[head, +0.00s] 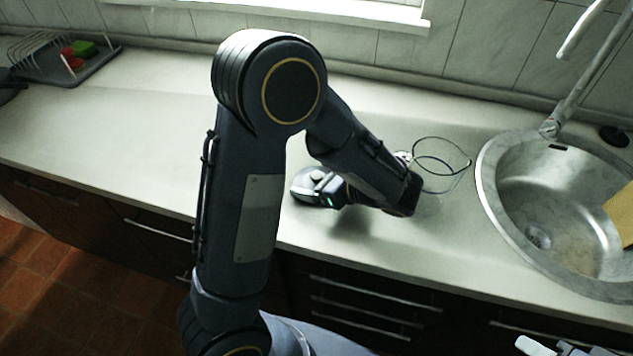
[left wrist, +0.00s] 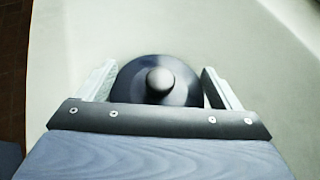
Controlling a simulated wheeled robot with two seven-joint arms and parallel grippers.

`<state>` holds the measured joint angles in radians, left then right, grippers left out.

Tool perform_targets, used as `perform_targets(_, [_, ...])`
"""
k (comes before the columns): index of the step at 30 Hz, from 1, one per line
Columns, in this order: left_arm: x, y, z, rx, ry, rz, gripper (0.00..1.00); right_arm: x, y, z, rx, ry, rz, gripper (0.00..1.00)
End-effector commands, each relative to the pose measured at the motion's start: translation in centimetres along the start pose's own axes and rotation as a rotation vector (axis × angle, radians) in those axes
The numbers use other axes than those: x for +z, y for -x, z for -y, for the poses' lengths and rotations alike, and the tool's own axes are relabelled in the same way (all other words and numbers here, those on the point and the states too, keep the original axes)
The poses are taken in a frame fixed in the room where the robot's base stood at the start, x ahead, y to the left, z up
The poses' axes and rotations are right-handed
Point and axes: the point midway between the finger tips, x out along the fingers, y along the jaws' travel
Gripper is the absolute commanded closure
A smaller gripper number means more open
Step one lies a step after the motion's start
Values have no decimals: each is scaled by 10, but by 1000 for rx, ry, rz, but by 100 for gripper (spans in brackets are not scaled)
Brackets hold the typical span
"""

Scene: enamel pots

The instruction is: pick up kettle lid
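The kettle lid (left wrist: 158,70) is dark and round with a dark knob on top. In the left wrist view it lies on the pale counter, between the two fingers of my left gripper (left wrist: 160,86). The fingers are apart, one on each side of the lid; I cannot tell whether they touch its rim. In the head view the lid (head: 303,186) shows partly at the left gripper (head: 318,183), low over the counter's front part. My right gripper (head: 555,347) is only partly in view at the bottom right edge, away from the lid.
A clear glass vessel (head: 455,178) with dark rings stands right of my left wrist, partly hidden by it. A round steel sink (head: 487,185) with a tap (head: 562,118) lies further right. A dish rack (head: 60,60) with red and green things stands far left.

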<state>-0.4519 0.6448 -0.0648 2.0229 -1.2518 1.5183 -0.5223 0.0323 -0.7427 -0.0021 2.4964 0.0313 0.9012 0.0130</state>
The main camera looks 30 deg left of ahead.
Motion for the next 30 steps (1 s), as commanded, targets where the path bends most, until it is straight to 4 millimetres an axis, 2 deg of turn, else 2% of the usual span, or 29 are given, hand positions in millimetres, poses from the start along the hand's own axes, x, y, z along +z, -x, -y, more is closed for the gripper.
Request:
perform_targets(1, [0, 0, 0, 0, 0, 0, 21, 0, 0, 0, 0, 0, 0, 64])
perform_targets(6, [0, 0, 0, 0, 0, -1, 43, 0, 0, 0, 0, 0, 0, 64])
perform_targets(9, [-1, 0, 0, 1, -1, -3, 53, 0, 0, 0, 0, 0, 0, 64])
perform_targets(14, [-2, 0, 0, 1, -3, -6, 55, 0, 0, 0, 0, 0, 0, 64])
perform_targets(15, [-2, 0, 0, 1, -3, -6, 58, 0, 0, 0, 0, 0, 0, 64])
perform_targets(23, [-2, 0, -1, 2, -5, -7, 58, 0, 0, 0, 0, 0, 0, 64])
perform_targets(25, [0, 2, -1, 2, -5, -7, 65, 0, 0, 0, 0, 0, 0, 64])
perform_targets(26, [2, 3, -1, 2, -5, -8, 74, 0, 0, 0, 0, 0, 0, 64])
perform_targets(27, [5, 5, -1, 1, -5, -8, 98, 0, 1, 0, 0, 0, 0, 64])
perform_targets(30, [17, 11, 0, 0, -1, -8, 100, -1, 3, 1, 0, 0, 0, 64])
